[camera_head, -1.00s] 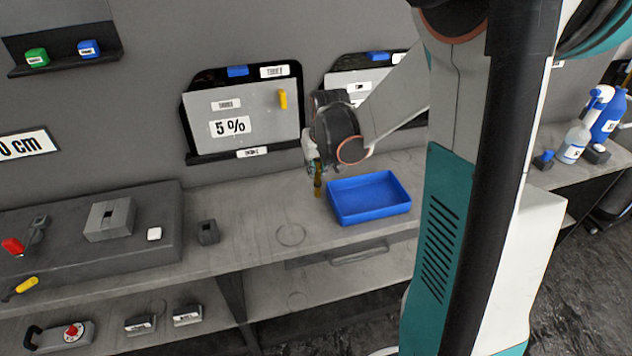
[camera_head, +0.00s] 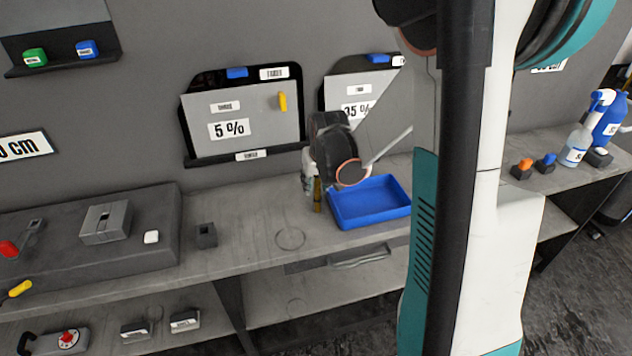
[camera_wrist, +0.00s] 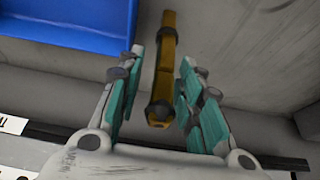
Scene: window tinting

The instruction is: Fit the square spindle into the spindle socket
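The square spindle (camera_wrist: 164,70) is a brass-yellow bar with dark bands. In the wrist view it lies between the two teal-padded fingers of my gripper (camera_wrist: 162,62), its far end reaching past the fingertips. Finger contact is hard to make out there. In the head view the spindle (camera_head: 317,195) hangs upright below my gripper (camera_head: 315,180), just left of the blue tray. A small dark block with an opening (camera_head: 206,235) stands on the bench to the left. A grey block with a slot (camera_head: 106,222) sits on the raised platform. Neither is clearly marked as the spindle socket.
The blue tray (camera_head: 345,222) is right beside the spindle and looks empty. Panels including a 5 % board (camera_head: 245,110) stand against the wall behind. Bench around the drawn circle (camera_head: 290,239) is clear. Spray bottles (camera_head: 578,140) stand far right.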

